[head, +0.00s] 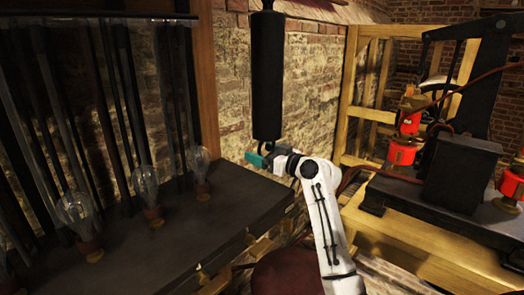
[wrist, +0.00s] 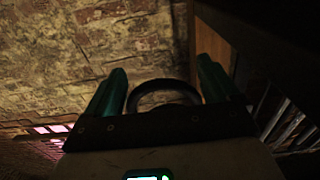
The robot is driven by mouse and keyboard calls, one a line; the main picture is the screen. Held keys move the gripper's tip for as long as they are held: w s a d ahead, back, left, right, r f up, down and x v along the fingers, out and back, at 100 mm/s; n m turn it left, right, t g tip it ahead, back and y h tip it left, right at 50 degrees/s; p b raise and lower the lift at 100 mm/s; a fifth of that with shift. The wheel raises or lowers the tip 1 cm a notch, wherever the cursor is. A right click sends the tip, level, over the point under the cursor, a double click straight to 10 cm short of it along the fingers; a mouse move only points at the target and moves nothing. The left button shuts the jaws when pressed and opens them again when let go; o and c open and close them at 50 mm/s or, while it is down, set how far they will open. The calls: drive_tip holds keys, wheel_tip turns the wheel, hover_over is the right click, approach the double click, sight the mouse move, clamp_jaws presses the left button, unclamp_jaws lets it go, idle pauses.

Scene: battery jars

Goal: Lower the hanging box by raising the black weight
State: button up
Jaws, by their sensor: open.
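The black weight (head: 267,75) is a long dark cylinder hanging upright in the upper middle of the head view. A dark curved handle shows at its lower end. My gripper (head: 257,159), with teal fingers, is just below the weight's lower end. In the wrist view my gripper (wrist: 161,67) is open, with its two teal fingers apart. A black curved handle (wrist: 163,90) shows between the fingers; I cannot tell whether they touch it. I cannot make out the hanging box in either view.
A dark bench (head: 175,235) with several glass bulbs (head: 198,170) stands at the left. At the right, a wooden frame (head: 355,90) and a table hold a black box (head: 462,170) and red-and-brass parts (head: 403,152). A brick wall (head: 310,85) is behind.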

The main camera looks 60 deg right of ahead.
drive_tip(key=shift+w, duration=0.25)
